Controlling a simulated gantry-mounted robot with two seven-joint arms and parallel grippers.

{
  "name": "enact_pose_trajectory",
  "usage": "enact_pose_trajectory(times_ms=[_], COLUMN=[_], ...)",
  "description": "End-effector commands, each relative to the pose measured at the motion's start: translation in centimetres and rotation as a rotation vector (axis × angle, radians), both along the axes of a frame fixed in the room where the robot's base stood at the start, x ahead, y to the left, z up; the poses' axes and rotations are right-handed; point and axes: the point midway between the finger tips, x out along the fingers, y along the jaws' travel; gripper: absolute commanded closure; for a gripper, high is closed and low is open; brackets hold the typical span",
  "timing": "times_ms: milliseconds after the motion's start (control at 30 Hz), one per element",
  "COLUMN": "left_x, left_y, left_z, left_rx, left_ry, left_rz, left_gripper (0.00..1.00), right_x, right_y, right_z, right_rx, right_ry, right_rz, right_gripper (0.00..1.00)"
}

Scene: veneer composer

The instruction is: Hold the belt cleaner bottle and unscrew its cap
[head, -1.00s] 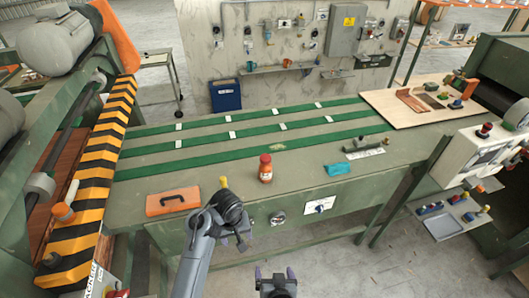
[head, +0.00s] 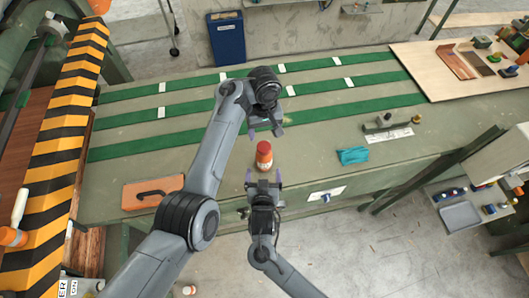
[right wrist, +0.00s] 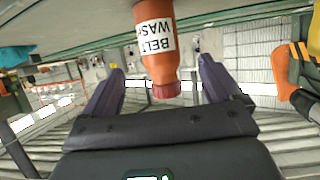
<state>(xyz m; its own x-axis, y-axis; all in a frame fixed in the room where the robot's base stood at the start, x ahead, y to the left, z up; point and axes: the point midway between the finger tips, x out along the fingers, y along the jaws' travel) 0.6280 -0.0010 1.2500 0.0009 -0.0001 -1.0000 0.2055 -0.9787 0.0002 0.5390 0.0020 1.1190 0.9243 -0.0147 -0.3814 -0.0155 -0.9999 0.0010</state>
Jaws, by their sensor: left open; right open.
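The belt cleaner bottle (head: 264,160) is orange with a white label and a dark red cap. It stands upright on the green table near the front edge. In the right wrist view the bottle (right wrist: 158,45) appears upside down, with its cap (right wrist: 167,90) in the gap between the fingers. My right gripper (head: 264,178) is open just in front of the bottle, its fingers apart on either side. My left gripper (head: 265,131) is open and empty, pointing down just behind and above the bottle. Whether either gripper touches the bottle cannot be told.
An orange case (head: 153,193) with a black handle lies left, partly near my left arm. A teal cloth (head: 352,155) and a dark tool (head: 390,123) lie to the right. Green belts with white tags cross the table behind. A striped guard (head: 58,150) borders the left.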

Motion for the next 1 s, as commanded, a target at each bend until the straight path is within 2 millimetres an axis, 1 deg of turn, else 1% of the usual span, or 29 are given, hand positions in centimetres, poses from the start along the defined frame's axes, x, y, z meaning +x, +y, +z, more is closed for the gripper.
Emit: enact_pose_trajectory(times_ms=[300, 500, 733, 1000], left_x=[0.0, 0.0, 0.0, 0.0], left_y=[0.0, 0.0, 0.0, 0.0], left_z=[0.0, 0.0, 0.0, 0.0], left_rx=[0.0, 0.0, 0.0, 0.0], left_ry=[0.0, 0.0, 0.0, 0.0], left_rz=[0.001, 0.001, 0.001, 0.001], left_gripper=[0.29, 0.29, 0.29, 0.29], right_x=[4.5, 7.0, 8.5, 9.0], right_y=[-0.2, -0.2, -0.2, -0.2], right_z=[-1.7, -2.8, -3.5, -3.7], right_rx=[-0.003, -0.002, 0.0, 0.002], right_ry=[-0.001, 0.001, 0.001, 0.001], right_rz=[-0.001, -0.001, -0.001, -0.001], right_gripper=[0.08, 0.08, 0.08, 0.08])
